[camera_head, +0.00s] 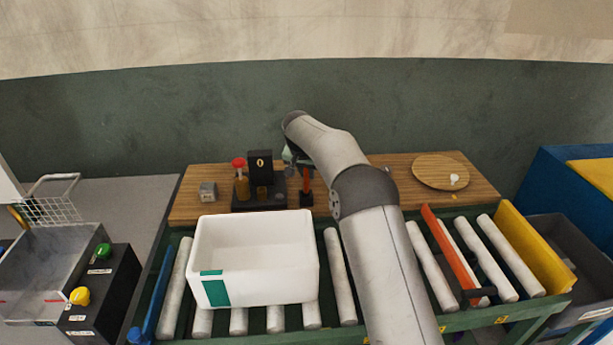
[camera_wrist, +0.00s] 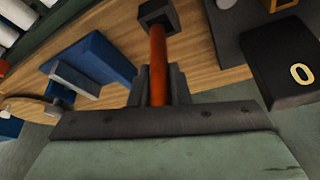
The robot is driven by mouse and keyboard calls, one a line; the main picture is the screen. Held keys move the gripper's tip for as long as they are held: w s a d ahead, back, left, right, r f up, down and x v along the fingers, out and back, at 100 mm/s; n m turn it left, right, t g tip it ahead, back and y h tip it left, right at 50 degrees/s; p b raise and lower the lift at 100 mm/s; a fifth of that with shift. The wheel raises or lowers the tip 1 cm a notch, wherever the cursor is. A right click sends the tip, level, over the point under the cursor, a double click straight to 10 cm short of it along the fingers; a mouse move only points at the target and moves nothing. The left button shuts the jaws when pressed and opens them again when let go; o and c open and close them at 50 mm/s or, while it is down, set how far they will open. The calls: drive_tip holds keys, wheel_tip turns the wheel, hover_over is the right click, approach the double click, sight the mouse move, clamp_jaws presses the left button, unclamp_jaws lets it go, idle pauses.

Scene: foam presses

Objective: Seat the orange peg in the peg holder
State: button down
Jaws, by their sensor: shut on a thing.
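The orange peg (camera_wrist: 158,60) is between the two dark fingers of my gripper (camera_wrist: 159,86) in the wrist view, and the gripper is shut on it. In the head view the peg (camera_head: 307,178) stands roughly upright beside the black block marked 0. Its far end meets a small dark square block, which looks like the peg holder (camera_wrist: 146,16); this also shows at the peg's foot in the head view (camera_head: 306,200). I cannot tell how deep the peg sits in it. My arm partly hides the gripper in the head view.
The black block marked 0 (camera_head: 260,165) and a red-topped gold part (camera_head: 240,180) stand close left of the peg. A blue block (camera_wrist: 95,58) lies on the wooden board (camera_head: 385,165) on the other side. A white bin (camera_head: 290,285) stands in front on the rollers.

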sight(306, 181)
drive_tip(key=shift+w+a+f, duration=0.1)
drive_tip(key=shift+w+f, duration=0.25)
drive_tip(key=shift+f, duration=0.05)
drive_tip(key=shift+f+p, duration=0.4)
drive_tip(key=shift+f, duration=1.2)
drive_tip(key=shift+f, duration=0.2)
drive_tip(key=c, duration=1.4)
unclamp_jaws()
drive_tip(key=shift+o, duration=0.2)
drive_tip(key=shift+r, duration=0.1)
